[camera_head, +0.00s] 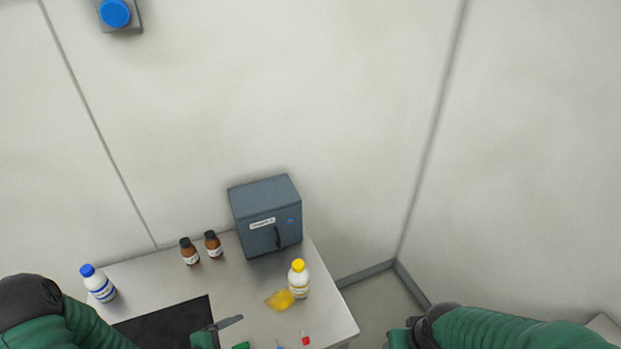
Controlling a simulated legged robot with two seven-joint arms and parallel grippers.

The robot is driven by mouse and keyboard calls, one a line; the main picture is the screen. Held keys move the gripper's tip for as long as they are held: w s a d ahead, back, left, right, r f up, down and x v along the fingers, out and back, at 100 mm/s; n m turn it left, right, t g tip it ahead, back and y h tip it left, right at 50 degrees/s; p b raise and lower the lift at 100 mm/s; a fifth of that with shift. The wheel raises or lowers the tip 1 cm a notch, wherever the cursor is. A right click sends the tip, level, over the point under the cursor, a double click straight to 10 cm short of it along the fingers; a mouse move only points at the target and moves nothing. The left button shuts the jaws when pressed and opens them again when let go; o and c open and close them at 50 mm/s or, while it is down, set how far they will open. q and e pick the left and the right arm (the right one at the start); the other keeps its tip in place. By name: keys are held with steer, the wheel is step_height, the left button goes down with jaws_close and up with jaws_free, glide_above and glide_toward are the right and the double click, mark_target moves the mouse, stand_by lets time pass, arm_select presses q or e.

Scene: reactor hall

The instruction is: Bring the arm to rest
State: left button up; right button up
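My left arm comes in from the lower left in green sleeving with a dark joint. Part of my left gripper (226,324) shows at the bottom edge, over the table near the black mat (170,325). One grey finger points right, and the rest is cut off, so its opening is not clear. My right arm comes in from the lower right and bends at a dark joint, right of the table. Its gripper is below the picture.
On the table (150,270) stand a blue-grey box (262,215), two brown bottles (190,252) (213,245), a blue-capped bottle (99,284) and a yellow-capped bottle (299,280) beside a yellow patch (280,300). Small coloured items sit at the front edge. Walls close in behind and right.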

arm_select(q)
steer(key=s+a+r+m+g+y, duration=0.2)
steer(key=a+r+m+g+y, duration=0.35)
steer(key=m, duration=0.55)
steer(key=s+d+r+m, duration=0.5)
steer(key=s+r+m, duration=0.15)
steer(key=r, duration=0.25)
step_height(320, 180, down, 10)
steer(key=b, duration=1)
steer(key=shift+a+y, duration=0.25)
steer(key=shift+y, duration=0.1)
arm_select(e)
steer(key=s+x, duration=0.2)
steer(key=x, duration=0.7)
steer(key=shift+s+f, duration=0.25)
steer(key=shift+f, duration=0.25)
arm_select(q)
steer(key=shift+w+a+f+m, duration=0.1)
steer(key=shift+m, duration=0.15)
arm_select(e)
steer(key=shift+a, duration=0.2)
arm_select(q)
steer(key=shift+a, duration=0.25)
arm_select(e)
steer(key=shift+a+r, duration=0.1)
steer(key=shift+a, duration=0.2)
arm_select(q)
steer(key=shift+d, duration=0.25)
arm_select(e)
steer(key=shift+d, duration=0.25)
